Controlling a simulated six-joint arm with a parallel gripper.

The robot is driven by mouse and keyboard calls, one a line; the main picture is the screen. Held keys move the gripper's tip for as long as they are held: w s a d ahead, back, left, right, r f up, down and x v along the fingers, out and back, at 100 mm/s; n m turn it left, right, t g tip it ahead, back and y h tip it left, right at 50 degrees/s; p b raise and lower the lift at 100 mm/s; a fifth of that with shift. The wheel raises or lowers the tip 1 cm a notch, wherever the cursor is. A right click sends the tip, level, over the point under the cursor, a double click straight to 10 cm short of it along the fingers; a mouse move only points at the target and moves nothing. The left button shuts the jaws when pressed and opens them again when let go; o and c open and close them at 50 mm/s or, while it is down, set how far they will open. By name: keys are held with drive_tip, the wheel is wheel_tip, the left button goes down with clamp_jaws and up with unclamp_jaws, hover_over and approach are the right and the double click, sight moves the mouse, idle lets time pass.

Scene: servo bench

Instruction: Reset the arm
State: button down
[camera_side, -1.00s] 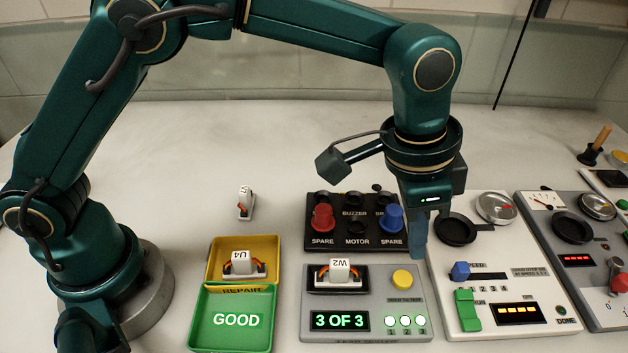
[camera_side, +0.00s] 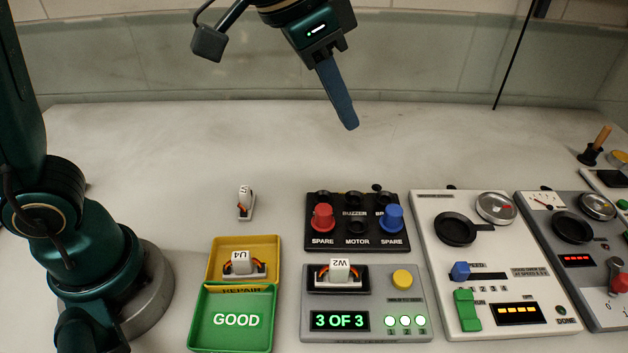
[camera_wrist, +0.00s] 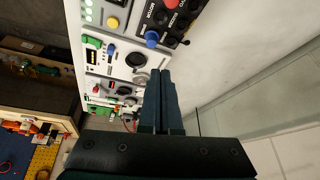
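My gripper (camera_side: 349,124) hangs high above the back of the bench, tilted, well clear of everything on it. In the wrist view its two blue fingers (camera_wrist: 161,78) lie side by side with no clear gap, and nothing shows between them. A servo marked W2 (camera_side: 340,270) sits in the dark bay of the grey tester (camera_side: 420,300), whose display reads 3 OF 3 with several green lamps lit. A servo marked U4 (camera_side: 241,263) lies in the yellow REPAIR tray (camera_side: 273,244). The green GOOD tray (camera_side: 235,343) is empty.
A small white servo (camera_side: 245,203) stands on the open bench. A black panel (camera_side: 357,205) with red and blue knobs sits behind the tester. A white panel (camera_side: 480,270) and a grey panel (camera_side: 590,280) stand to the right. The back of the bench is clear.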

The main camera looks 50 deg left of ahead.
drive_tip(key=s+a+n+t+y, duration=0.1)
drive_tip(key=s+a+n+t, duration=0.15)
drive_tip(key=s+a, duration=0.55)
drive_tip(key=s+a+f+n+g, duration=0.1)
drive_tip(key=s+a+f+n, duration=0.1)
drive_tip(key=s+f, duration=0.3)
drive_tip(key=shift+s+f+n+y, duration=0.3)
drive_tip(key=shift+f+n+y, duration=0.1)
drive_tip(key=shift+f, duration=0.2)
